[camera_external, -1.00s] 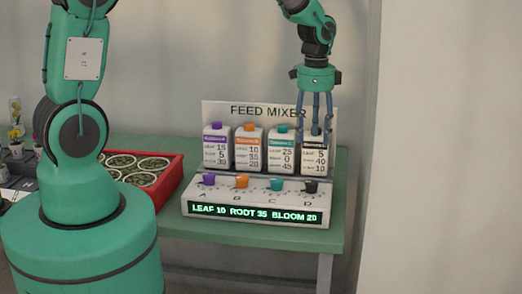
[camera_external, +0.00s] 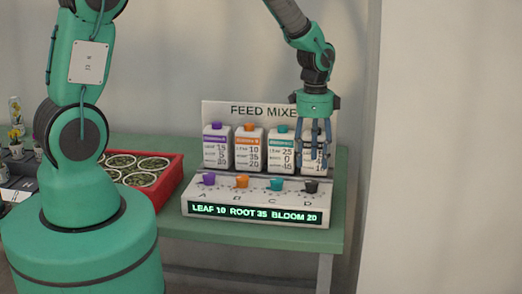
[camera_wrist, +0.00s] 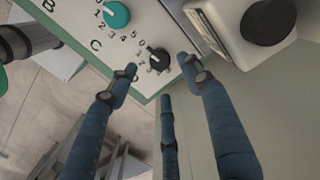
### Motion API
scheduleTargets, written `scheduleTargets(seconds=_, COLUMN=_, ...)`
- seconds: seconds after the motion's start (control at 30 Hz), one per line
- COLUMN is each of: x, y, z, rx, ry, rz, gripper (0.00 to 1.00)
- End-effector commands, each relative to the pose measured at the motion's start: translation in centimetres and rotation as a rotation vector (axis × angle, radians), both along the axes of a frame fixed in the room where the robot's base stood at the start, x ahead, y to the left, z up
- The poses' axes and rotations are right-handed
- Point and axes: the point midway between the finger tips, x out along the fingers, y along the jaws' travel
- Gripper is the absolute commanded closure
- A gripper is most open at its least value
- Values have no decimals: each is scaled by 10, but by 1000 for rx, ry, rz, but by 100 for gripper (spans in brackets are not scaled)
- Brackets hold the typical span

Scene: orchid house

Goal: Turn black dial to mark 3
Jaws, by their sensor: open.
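The black dial (camera_external: 311,185) sits at the right end of the feed mixer's sloped panel (camera_external: 222,195), above the letter D. In the wrist view the black dial (camera_wrist: 158,60) has a white pointer line and numbers around it; which number the line meets is too small to tell. My gripper (camera_external: 312,163) is open and empty, pointing down just above and behind the black dial. In the wrist view its blue fingers (camera_wrist: 160,75) spread around and short of the dial, with no contact that I can make out.
Purple (camera_external: 208,179), orange (camera_external: 241,182) and teal (camera_external: 276,184) dials stand left of the black one. Several bottles (camera_external: 248,150) stand behind the panel; the rightmost is partly hidden by my gripper. The display (camera_external: 254,214) reads LEAF 10 ROOT 35 BLOOM 20. A red tray (camera_external: 172,178) is at left.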

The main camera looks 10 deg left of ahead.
Motion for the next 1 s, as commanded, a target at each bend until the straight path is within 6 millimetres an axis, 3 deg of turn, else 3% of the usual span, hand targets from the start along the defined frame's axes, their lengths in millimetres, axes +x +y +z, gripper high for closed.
scheduleTargets(seconds=0.2, x=0, y=0, z=-36, rx=1, ry=2, rz=0, gripper=50)
scheduleTargets(seconds=0.4, x=0, y=0, z=-57, rx=1, ry=1, rz=0, gripper=50)
scheduleTargets(seconds=0.9, x=0, y=0, z=-66, rx=0, ry=0, rz=0, gripper=50)
scheduleTargets(seconds=1.0, x=0, y=0, z=-66, rx=0, ry=0, rz=0, gripper=70)
